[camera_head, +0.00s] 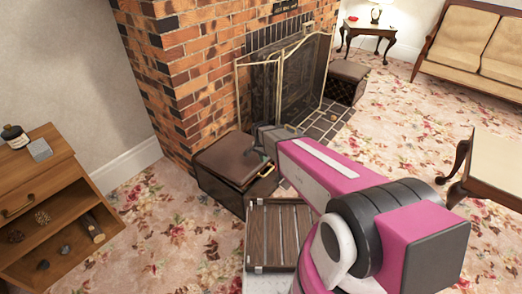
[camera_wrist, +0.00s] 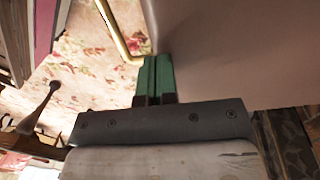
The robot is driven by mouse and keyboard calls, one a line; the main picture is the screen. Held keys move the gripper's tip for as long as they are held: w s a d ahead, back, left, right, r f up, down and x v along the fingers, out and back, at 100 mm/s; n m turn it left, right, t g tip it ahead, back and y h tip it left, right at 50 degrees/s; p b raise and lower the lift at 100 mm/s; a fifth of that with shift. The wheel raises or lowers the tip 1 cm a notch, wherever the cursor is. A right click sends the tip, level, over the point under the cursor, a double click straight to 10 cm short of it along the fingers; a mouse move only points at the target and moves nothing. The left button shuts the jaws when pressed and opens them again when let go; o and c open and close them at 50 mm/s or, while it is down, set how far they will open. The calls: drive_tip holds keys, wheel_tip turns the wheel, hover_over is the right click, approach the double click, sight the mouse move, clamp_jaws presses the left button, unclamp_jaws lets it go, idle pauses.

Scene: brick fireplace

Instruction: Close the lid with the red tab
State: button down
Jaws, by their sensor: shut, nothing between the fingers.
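A brown box with a lid (camera_head: 228,158) stands on the floor against the brick fireplace in the head view. A gold strip (camera_head: 256,177) runs along its near right edge. I cannot tell whether its lid is fully down, and I cannot make out a red tab on it. A second dark box (camera_head: 347,80) stands farther back, beyond the fire screen. My gripper (camera_head: 261,153) is at the right side of the nearer box, partly hidden by my arm. In the wrist view its green fingers (camera_wrist: 155,62) are shut and empty, close beside a large smooth brownish surface (camera_wrist: 240,50).
A folding fire screen (camera_head: 285,75) stands behind the nearer box. A wooden shelf unit (camera_head: 45,200) with small items is at the left. A low table (camera_head: 495,165) is at the right, and a sofa (camera_head: 475,50) stands behind. Flowered carpet between them is open.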

sight(266, 163)
drive_tip(key=f, duration=0.4)
drive_tip(key=s+d+f, duration=0.1)
drive_tip(key=f, duration=0.1)
drive_tip(key=shift+d+f, duration=0.1)
drive_tip(key=shift+f, duration=0.15)
drive_tip(key=shift+w, duration=0.1)
wheel_tip(266, 163, up, 16)
drive_tip(key=shift+f, duration=0.25)
drive_tip(key=s+d+r+n+y, duration=0.1)
drive_tip(key=s+d+r+n, duration=0.6)
drive_tip(key=s+d+r, duration=0.3)
drive_tip(key=s+d, duration=0.3)
drive_tip(key=d, duration=0.3)
drive_tip(key=shift+s+n+t, duration=0.3)
drive_tip(key=shift+t, duration=0.1)
